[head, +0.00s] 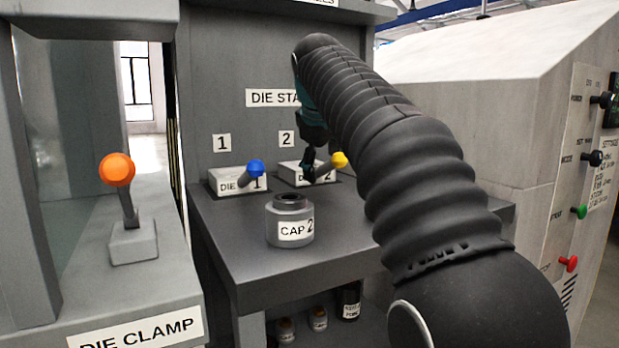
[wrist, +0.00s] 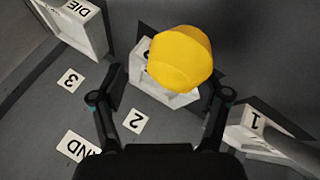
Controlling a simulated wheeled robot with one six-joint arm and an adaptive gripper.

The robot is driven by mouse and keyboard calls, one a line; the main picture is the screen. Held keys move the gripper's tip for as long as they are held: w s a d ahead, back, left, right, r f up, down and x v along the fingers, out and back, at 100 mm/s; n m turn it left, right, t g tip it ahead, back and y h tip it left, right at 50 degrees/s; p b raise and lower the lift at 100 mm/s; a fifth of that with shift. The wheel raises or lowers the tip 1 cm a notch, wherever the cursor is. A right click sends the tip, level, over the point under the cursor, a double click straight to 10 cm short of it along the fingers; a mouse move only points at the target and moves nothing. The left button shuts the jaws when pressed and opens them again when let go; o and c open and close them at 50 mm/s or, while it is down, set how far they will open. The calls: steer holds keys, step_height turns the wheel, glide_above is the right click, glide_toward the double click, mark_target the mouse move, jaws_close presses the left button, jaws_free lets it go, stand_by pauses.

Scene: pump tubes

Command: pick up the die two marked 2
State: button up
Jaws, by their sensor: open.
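Die two is a pale block (head: 292,176) marked 2 with a yellow ball knob (head: 340,160) on an angled stem. It sits at the back of the dark shelf, below the wall label 2. In the wrist view the yellow knob (wrist: 182,58) covers part of the block (wrist: 150,88). My gripper (head: 309,163) is above and beside this block, partly in front of it. In the wrist view my gripper (wrist: 161,95) has its fingers spread wide, with the block and knob between and beyond the tips. Nothing is held.
Die one (head: 228,182) with a blue knob (head: 256,168) stands to the left. The grey cap (head: 290,222) marked 2 stands in front. In the wrist view another die block (wrist: 85,28) is near label 3. An orange-knobbed lever (head: 117,170) is at far left.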

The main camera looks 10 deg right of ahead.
steer(key=shift+w+d+f, duration=0.1)
steer(key=shift+w+f, duration=0.2)
steer(key=shift+f, duration=0.25)
steer(key=shift+c, duration=0.2)
jaws_close()
steer(key=shift+r, duration=0.1)
